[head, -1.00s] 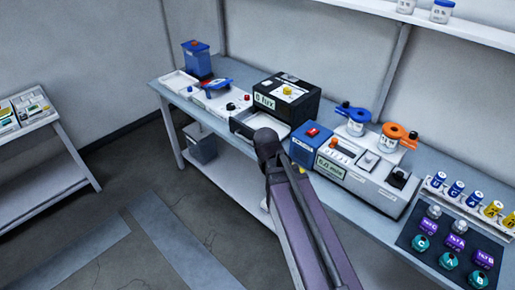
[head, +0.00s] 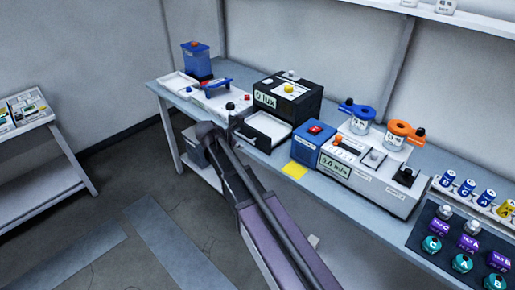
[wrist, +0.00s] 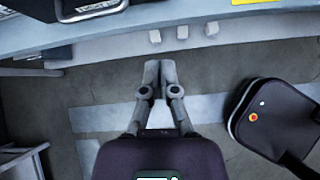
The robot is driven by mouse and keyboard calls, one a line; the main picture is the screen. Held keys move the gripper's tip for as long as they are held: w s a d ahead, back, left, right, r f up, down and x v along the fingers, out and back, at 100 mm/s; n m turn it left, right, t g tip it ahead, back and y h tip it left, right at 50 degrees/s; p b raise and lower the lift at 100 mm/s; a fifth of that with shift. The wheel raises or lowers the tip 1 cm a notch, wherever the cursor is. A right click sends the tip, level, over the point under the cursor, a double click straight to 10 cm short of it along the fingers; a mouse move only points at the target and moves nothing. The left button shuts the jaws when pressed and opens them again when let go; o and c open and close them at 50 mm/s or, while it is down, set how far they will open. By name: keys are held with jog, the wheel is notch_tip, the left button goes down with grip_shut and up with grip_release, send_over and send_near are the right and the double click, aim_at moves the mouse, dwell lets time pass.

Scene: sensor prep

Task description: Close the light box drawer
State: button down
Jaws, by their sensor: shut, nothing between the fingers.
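The light box (head: 291,97) is black with a "0 lux" display and stands on the bench in the head view. Its drawer (head: 266,128) is pulled out towards the bench's front edge, and its pale inside shows. My arm crosses in front of the bench, with its far end just left of the drawer. My gripper (wrist: 159,70) is shut and empty in the wrist view, over the floor in front of the bench. Its fingers cannot be made out in the head view. Part of what looks like the drawer (wrist: 95,10) shows at the wrist view's top left.
A yellow note (head: 294,170) lies at the bench's front edge, right of the drawer. A blue-and-grey instrument (head: 370,180) stands further right. A white panel with a blue-handled item (head: 217,84) is on the left. The floor before the bench is open.

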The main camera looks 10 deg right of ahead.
aim_at(260, 145)
jog(key=shift+w+a+n, duration=0.4)
jog(key=shift+w+n, duration=0.1)
jog(key=shift+n, duration=0.1)
jog(key=b+x, duration=0.2)
jog(key=x, duration=0.2)
jog(key=d+r+b+x, duration=0.1)
jog(key=b+x, duration=0.1)
jog(key=x, duration=0.2)
jog(key=w+b+x, duration=0.1)
jog(key=b+x, duration=0.2)
jog(key=x, duration=0.1)
jog(key=shift+w+d+r, duration=0.1)
jog(key=shift+d+r, duration=0.15)
jog(key=shift+r, duration=0.15)
jog(key=shift+w+d, duration=0.25)
jog(key=shift+d, duration=0.15)
jog(key=shift+w, duration=0.15)
